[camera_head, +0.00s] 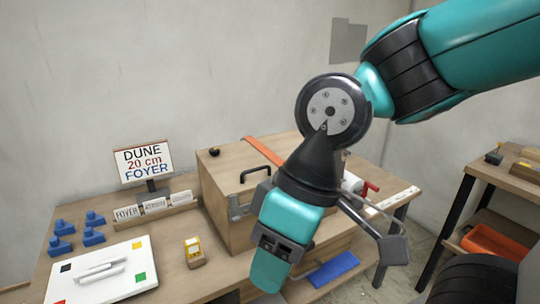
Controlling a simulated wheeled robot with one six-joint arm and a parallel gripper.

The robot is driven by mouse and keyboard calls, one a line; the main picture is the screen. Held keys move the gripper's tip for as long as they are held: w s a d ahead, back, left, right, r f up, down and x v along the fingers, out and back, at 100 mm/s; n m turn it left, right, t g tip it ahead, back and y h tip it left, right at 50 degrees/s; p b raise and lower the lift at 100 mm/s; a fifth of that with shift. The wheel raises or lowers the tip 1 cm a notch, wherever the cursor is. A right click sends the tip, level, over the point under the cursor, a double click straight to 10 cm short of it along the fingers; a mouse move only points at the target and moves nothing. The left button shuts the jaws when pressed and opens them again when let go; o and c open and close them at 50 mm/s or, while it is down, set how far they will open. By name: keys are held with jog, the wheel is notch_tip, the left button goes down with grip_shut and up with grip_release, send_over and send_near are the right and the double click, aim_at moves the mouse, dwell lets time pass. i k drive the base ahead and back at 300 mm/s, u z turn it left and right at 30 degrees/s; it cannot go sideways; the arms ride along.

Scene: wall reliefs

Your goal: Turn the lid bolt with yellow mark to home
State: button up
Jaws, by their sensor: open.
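A yellow square mark (138,244) sits near the far right corner of a white plate (112,287) on the table at the left. A pale grey raised piece (100,271) lies across the middle of the plate. I cannot make out a bolt at the mark or which way one is turned. My gripper (315,229) hangs in front of the wooden box, right of and apart from the plate. Its jaws are spread wide and nothing shows between them. My arm hides part of the box's front and top.
The wooden box (222,189) has a dark handle (262,171) and an orange strap (262,151). A side table (512,182) is at the right.

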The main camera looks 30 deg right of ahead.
aim_at(214, 152)
jog(key=z, duration=0.35)
jog(key=i, duration=1)
jog(key=u, duration=0.35)
